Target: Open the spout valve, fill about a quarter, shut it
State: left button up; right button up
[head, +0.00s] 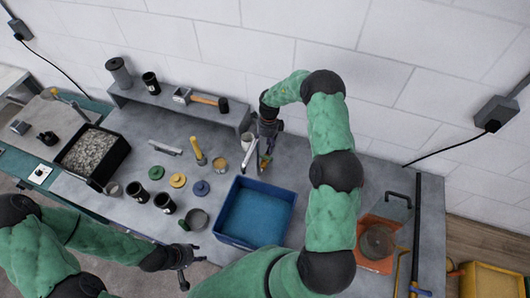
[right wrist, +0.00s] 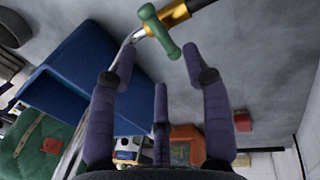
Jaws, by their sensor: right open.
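The blue tray (head: 222,232) stands in front of the spout. My left gripper (head: 187,268) is low over the front edge, fingers apart and empty. Any fill level is unclear.
Dark cups (head: 138,191), a grey bowl (head: 197,220) and coloured discs (head: 178,180) stand left of the tray. A black bin of gravel (head: 120,158) is further left. A raised shelf (head: 155,107) runs behind, and an orange box (head: 375,263) stands right.

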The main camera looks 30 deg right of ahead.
jog(key=r, duration=0.5)
jog(key=shift+w+d, duration=0.3)
jog(key=shift+d, duration=0.05)
